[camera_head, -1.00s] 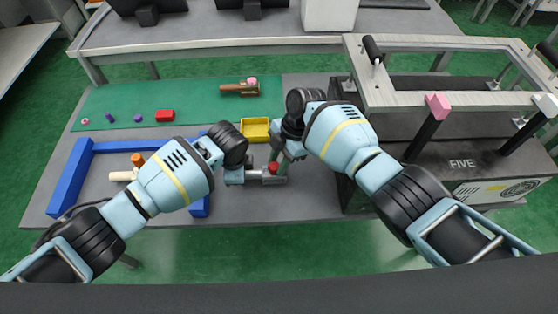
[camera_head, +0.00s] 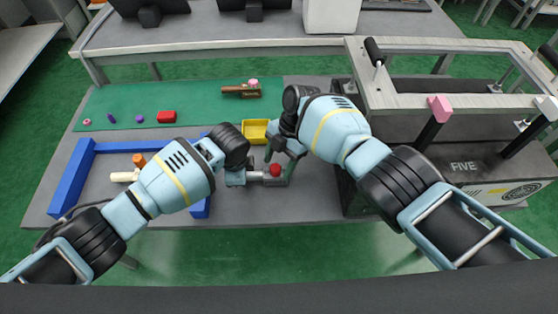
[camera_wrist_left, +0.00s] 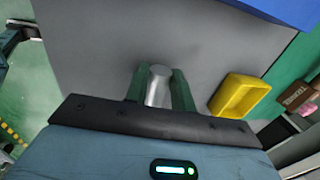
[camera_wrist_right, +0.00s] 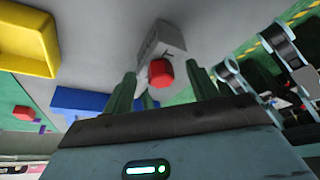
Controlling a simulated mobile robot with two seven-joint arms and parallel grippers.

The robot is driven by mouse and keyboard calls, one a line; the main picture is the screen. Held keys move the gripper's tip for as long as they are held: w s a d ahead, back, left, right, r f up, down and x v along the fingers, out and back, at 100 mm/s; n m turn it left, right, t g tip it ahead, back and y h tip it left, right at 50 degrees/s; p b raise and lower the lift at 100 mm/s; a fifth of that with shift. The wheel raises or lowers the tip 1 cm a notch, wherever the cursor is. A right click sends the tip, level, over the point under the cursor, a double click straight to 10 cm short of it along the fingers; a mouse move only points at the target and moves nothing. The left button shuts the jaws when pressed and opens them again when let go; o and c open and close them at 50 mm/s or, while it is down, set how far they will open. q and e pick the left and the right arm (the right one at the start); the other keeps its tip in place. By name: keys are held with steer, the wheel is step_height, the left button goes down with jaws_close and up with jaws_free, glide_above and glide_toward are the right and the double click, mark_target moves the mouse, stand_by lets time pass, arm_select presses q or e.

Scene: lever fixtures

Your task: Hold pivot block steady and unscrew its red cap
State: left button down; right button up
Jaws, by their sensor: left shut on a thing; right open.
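The pivot block (camera_head: 273,181) is a small grey piece above the table near its front edge, with a red cap (camera_head: 275,170) on it. My left gripper (camera_head: 257,177) is shut on the block's silver cylindrical part (camera_wrist_left: 158,86), which shows between its green fingers in the left wrist view. My right gripper (camera_head: 283,157) is open close to the red cap. In the right wrist view, the red cap (camera_wrist_right: 160,72) and the grey block (camera_wrist_right: 160,42) appear between and beyond the spread fingers (camera_wrist_right: 161,88). Whether a finger touches the cap is unclear.
A yellow bin (camera_head: 255,130) stands just behind the grippers. A blue frame (camera_head: 72,180) lies at left. A red block (camera_head: 166,117) and small purple pieces lie on the green mat (camera_head: 205,112). A large lever fixture (camera_head: 460,165) stands at right.

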mark_target(275, 166)
steer(key=shift+r, duration=1.5)
steer(key=m, duration=0.1)
steer(key=m+t, duration=0.1)
steer(key=m, duration=0.1)
steer(key=m+y, duration=0.1)
steer(key=m, duration=0.1)
steer(key=shift+s+d+t, duration=0.15)
steer(key=shift+s+t, duration=0.15)
steer(key=shift+t, duration=0.1)
steer(key=m, duration=0.2)
steer(key=m+t, duration=0.1)
steer(key=m, duration=0.1)
steer(key=m+t, duration=0.1)
steer(key=m, duration=0.1)
steer(key=shift+s, duration=0.4)
steer(key=m, duration=0.2)
steer(key=m+t, duration=0.1)
steer(key=m+t+h, duration=0.1)
steer(key=m, duration=0.1)
steer(key=shift+s+a+m, duration=0.2)
steer(key=shift+s+m, duration=0.05)
steer(key=shift+m, duration=0.05)
steer(key=m, duration=0.2)
steer(key=m+t+h, duration=0.1)
steer(key=m, duration=0.1)
steer(key=m+h, duration=0.1)
steer(key=m, duration=0.1)
steer(key=shift+s+a+t, duration=0.15)
steer(key=shift+a+t, duration=0.1)
steer(key=shift+t, duration=0.05)
